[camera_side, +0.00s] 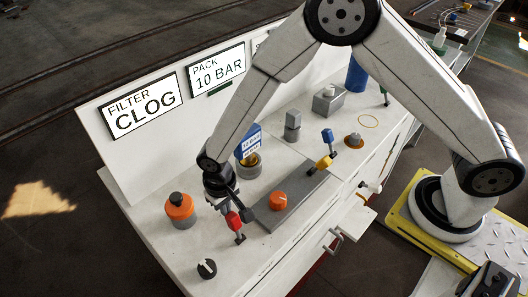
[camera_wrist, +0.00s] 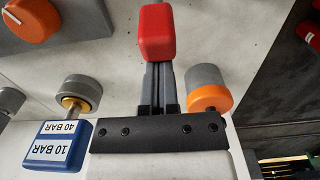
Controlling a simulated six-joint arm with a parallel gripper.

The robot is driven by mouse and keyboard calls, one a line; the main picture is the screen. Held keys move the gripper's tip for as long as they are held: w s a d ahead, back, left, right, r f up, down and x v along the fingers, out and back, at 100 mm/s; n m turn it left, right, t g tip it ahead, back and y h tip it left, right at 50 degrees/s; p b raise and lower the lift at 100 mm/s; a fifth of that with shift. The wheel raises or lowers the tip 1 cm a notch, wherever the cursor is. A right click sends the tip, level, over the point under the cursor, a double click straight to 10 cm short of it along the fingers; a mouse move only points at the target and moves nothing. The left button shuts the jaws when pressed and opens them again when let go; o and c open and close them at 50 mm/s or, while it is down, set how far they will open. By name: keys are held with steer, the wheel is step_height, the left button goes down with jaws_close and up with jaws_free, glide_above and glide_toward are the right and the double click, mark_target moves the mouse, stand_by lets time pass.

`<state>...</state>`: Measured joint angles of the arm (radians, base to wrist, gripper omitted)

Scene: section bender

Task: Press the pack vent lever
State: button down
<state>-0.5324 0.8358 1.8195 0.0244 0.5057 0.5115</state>
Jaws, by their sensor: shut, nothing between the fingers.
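Several small levers stand on the white bench, and I can read no label naming the pack vent lever. A lever with a red handle (camera_side: 233,219) stands near the front edge; its red block (camera_wrist: 157,32) also shows at the top middle of the wrist view. My gripper (camera_side: 229,204) is shut and empty, pointing down beside the red handle. In the wrist view the fingers (camera_wrist: 159,78) are together, with their tips at the handle's lower edge; I cannot tell whether they touch.
An orange-capped cylinder (camera_side: 180,208) stands left of my gripper. A blue block marked 10 BAR and 40 BAR (camera_side: 248,142) is behind it. Signs read FILTER CLOG (camera_side: 141,107) and PACK 10 BAR (camera_side: 218,71).

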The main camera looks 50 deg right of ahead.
mark_target(234, 219)
steer(key=s, duration=0.8)
steer(key=shift+s, duration=0.2)
steer(key=shift+d, duration=0.1)
steer(key=shift+r, duration=0.1)
stand_by(0.5)
steer(key=w, duration=0.1)
steer(key=w+r, duration=0.1)
steer(key=w, duration=0.1)
steer(key=w+r, duration=0.1)
steer(key=w, duration=0.1)
steer(key=shift+a+r, duration=0.2)
steer(key=shift+a, duration=0.1)
steer(key=shift+s+r, duration=0.1)
steer(key=shift+r, duration=0.2)
steer(key=s+r, duration=0.6)
steer(key=s, duration=0.1)
steer(key=shift+r, duration=0.2)
steer(key=shift+w, duration=0.1)
